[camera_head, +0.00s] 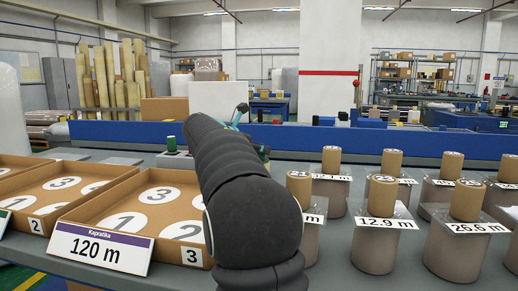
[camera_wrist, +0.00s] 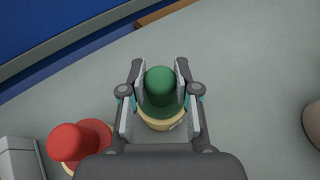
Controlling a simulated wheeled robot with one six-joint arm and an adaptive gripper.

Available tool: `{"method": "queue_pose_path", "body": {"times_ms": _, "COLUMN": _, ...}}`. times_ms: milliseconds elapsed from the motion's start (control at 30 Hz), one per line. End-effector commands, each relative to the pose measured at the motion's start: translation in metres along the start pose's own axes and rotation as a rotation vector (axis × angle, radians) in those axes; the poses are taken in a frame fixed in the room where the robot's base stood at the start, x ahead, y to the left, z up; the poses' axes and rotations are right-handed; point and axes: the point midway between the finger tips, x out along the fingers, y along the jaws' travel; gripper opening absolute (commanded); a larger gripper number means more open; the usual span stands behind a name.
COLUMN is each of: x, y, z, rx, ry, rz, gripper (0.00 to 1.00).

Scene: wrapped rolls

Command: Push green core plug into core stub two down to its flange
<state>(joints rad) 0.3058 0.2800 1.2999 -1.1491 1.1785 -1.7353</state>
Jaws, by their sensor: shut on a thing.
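The green core plug (camera_wrist: 160,84) stands between the fingers of my gripper (camera_wrist: 161,88) in the wrist view, and the fingers are shut on its grip. Its wide green flange (camera_wrist: 158,108) lies over a tan cardboard core stub (camera_wrist: 160,124), whose edge shows below it. I cannot tell whether the flange touches the rim. No stub number is readable. In the head view my arm hides the held plug and most of the gripper.
A grey block (camera_wrist: 18,158) is at the wrist view's lower left. In the head view, a dark green cylinder (camera_head: 171,144) stands left of my arm. Cardboard trays (camera_head: 120,205) are at the left, wrapped rolls (camera_head: 380,240) at the right. A blue rail (camera_head: 400,140) runs behind.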

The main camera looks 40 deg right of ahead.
Motion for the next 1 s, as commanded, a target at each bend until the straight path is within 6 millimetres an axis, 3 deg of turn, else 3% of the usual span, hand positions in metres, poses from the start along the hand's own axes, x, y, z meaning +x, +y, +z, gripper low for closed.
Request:
{"method": "queue_pose_path", "body": {"times_ms": 133, "x": 0.001, "y": 0.0, "z": -0.002, "rx": 0.0, "ry": 0.0, "rz": 0.0, "gripper": 0.01}}
{"method": "queue_pose_path", "body": {"times_ms": 167, "x": 0.001, "y": 0.0, "z": -0.002, "rx": 0.0, "ry": 0.0, "rz": 0.0, "gripper": 0.36}}
{"method": "queue_pose_path", "body": {"times_ms": 267, "x": 0.001, "y": 0.0, "z": -0.002, "rx": 0.0, "ry": 0.0, "rz": 0.0, "gripper": 0.6}}
{"method": "queue_pose_path", "body": {"times_ms": 667, "x": -0.005, "y": 0.001, "z": -0.002, "rx": 0.0, "ry": 0.0, "rz": 0.002, "gripper": 0.6}}
{"method": "queue_pose_path", "body": {"times_ms": 1000, "x": -0.065, "y": 0.001, "z": -0.002, "rx": 0.0, "ry": -0.001, "rz": 0.005, "gripper": 0.6}}
